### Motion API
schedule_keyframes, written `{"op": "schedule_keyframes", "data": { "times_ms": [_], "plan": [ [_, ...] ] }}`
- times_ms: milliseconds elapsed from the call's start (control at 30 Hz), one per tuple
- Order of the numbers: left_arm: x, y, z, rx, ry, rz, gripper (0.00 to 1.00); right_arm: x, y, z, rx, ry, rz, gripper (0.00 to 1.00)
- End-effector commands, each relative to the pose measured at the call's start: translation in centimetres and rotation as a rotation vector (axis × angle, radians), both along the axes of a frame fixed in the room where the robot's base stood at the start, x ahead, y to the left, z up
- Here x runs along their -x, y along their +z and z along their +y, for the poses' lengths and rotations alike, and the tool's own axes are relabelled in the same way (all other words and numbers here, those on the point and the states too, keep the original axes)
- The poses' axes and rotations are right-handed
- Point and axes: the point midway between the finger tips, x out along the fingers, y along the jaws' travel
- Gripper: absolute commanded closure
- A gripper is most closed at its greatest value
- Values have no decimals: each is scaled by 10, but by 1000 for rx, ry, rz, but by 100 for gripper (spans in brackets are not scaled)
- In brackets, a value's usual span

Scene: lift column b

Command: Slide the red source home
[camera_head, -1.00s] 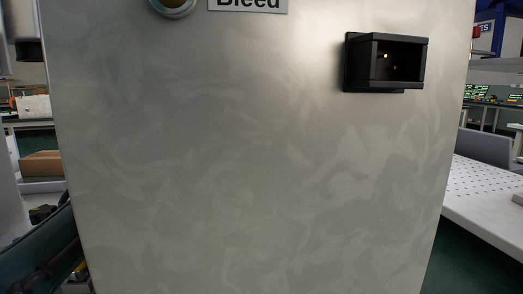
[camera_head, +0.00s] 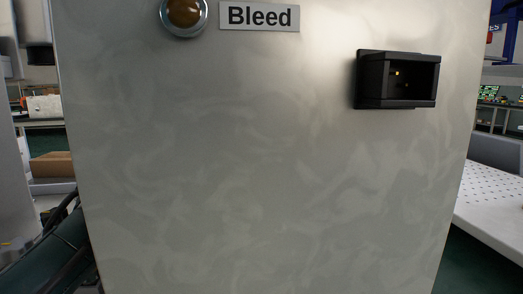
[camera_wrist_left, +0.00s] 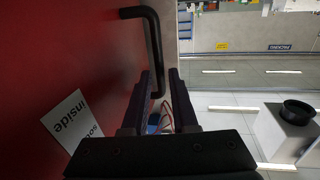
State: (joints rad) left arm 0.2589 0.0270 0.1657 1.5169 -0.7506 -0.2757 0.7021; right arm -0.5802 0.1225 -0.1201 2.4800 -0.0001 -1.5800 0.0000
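In the left wrist view a large red surface (camera_wrist_left: 60,60) fills the left side. The red source is not visible in the head view, and neither gripper shows there. My right gripper is out of view.
In the head view a grey panel (camera_head: 260,180) stands close in front. It bears a "Bleed" plate (camera_head: 259,16), an amber round lamp (camera_head: 184,12) and a black open-fronted box (camera_head: 398,80). A white perforated table (camera_head: 492,205) is at right, a brown box (camera_head: 52,165) at left.

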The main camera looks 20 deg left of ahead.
Motion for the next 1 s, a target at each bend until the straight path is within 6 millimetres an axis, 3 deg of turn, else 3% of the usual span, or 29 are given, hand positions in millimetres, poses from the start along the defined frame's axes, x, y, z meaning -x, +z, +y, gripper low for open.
{"op": "schedule_keyframes", "data": {
  "times_ms": [100, 333, 867, 1000],
  "plan": [
    [24, 1, -9, 5, 0, 4, 73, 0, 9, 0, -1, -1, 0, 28],
    [53, 0, -19, 3, 1, 2, 73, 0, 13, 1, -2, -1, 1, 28],
    [59, 0, -21, 1, 2, 1, 73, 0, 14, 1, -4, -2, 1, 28],
    [64, 8, -20, 4, 10, 27, 73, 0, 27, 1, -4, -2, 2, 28]
  ]
}}
